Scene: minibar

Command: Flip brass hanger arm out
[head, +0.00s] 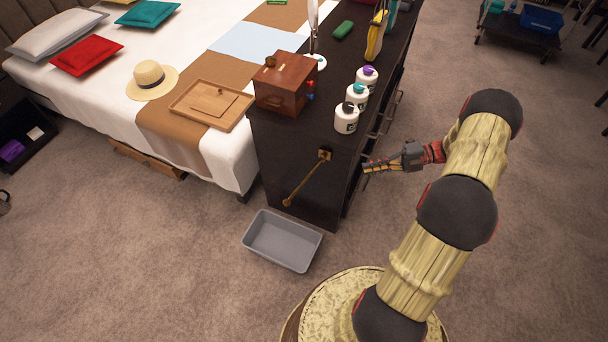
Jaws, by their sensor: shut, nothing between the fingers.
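The brass hanger arm (304,182) is mounted by a small brass bracket (324,155) on the near end face of the dark cabinet (285,165). It slants down to the left from the bracket and ends in a small knob (287,202). I cannot tell how far it stands off the panel. My gripper (366,167) is shut and empty. It is to the right of the bracket, by the cabinet's near right corner, with its fingers pointing left. A gap shows in the picture between the fingertips and the brass arm.
A grey bin (283,240) stands on the floor below the brass arm. Several bottles (346,118) and a wooden box (280,84) stand on the cabinet top. Drawer handles (388,110) stick out along its right side.

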